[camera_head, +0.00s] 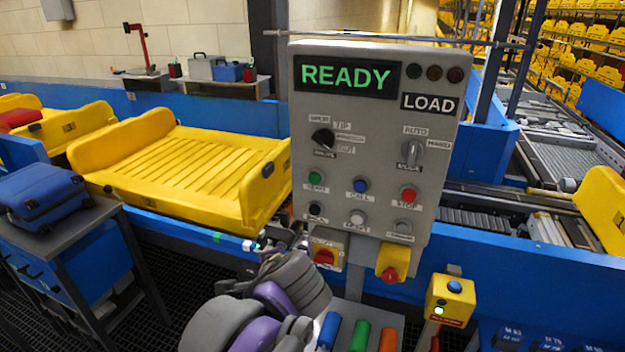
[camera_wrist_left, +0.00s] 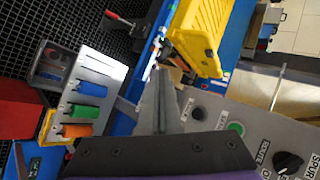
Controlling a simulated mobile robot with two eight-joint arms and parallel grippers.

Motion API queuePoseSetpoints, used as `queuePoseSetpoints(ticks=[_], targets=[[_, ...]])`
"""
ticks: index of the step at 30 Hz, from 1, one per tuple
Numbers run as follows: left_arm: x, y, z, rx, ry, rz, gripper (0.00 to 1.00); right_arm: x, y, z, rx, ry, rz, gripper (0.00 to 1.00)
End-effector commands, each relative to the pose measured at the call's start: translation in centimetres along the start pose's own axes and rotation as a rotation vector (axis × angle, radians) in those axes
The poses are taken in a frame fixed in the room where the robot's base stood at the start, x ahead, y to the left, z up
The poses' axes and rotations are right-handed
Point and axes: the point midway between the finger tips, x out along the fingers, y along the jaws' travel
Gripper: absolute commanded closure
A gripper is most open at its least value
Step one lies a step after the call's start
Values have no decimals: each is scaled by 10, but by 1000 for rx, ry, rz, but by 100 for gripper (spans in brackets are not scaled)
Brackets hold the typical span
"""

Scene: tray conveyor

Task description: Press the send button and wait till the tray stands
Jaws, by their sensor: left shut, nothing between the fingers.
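The grey control panel (camera_head: 375,120) shows READY in green on its display (camera_head: 347,76). Its green button (camera_head: 316,178), probably the send button, has a label too small to read surely; it also shows in the left wrist view (camera_wrist_left: 236,128). My left gripper (camera_head: 292,240) is shut and empty, low at the panel's left edge, below the green button. In the left wrist view its fingers (camera_wrist_left: 158,85) lie left of the green button, apart from it. An empty yellow tray (camera_head: 190,165) stands on the conveyor left of the panel. My right gripper is not in view.
A blue call button (camera_head: 360,185), a red stop button (camera_head: 408,194) and a black button (camera_head: 315,208) sit near the green one. Red knobs on yellow (camera_head: 392,262) stick out below. A blue suitcase (camera_head: 43,195) lies on a stand at left.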

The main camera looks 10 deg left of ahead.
Motion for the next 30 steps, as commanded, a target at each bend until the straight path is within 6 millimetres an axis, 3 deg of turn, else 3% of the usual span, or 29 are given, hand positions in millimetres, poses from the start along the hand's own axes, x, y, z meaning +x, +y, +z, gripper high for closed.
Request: queuePoseSetpoints(ticks=[3,10,30], targets=[[-13,-34,-32,158,6,-101,100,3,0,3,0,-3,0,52],[-34,-73,-68,333,4,-231,100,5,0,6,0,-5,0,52],[-32,-86,-83,367,0,-259,100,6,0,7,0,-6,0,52]])
